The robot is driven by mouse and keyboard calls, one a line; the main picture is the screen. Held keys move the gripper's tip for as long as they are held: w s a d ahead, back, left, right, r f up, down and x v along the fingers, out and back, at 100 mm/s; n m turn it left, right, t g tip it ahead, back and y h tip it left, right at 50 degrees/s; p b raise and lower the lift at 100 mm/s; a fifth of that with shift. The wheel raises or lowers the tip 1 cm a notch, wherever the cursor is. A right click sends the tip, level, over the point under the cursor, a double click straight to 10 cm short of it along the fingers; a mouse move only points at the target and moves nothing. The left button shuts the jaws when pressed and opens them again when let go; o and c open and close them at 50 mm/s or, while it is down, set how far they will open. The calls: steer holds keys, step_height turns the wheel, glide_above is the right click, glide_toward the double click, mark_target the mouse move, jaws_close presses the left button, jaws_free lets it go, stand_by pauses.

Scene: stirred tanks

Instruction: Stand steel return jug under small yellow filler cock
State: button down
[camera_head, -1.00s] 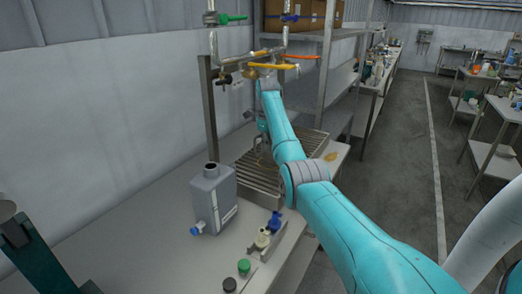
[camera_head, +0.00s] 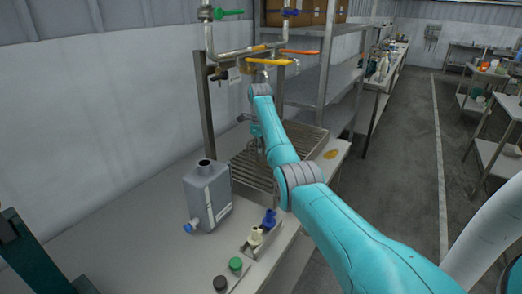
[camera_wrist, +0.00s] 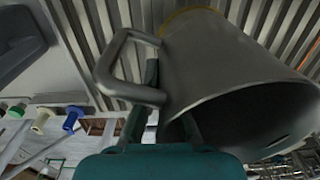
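The steel return jug (camera_wrist: 205,65) fills the right of the wrist view, its open mouth towards the camera and its loop handle on the left. My gripper (camera_wrist: 165,110) is at its rim. One finger lies between handle and wall, the other at the mouth; they appear closed on the wall. Slats lie behind the jug; I cannot tell whether it touches them. In the head view my arm mostly hides the jug and gripper.
A grey canister (camera_head: 207,198) with a blue tap stands on the bench left of the grate. A small rack (camera_head: 262,236) with blue and cream fittings is in front. A steel post (camera_head: 207,110) and shelving (camera_head: 325,85) flank the pipework. An orange disc (camera_head: 331,154) lies right.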

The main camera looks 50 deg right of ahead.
steer(key=c, duration=1.3)
jaws_free()
step_height(320, 180, up, 8)
steer(key=shift+a+f, duration=0.1)
steer(key=shift+f, duration=0.1)
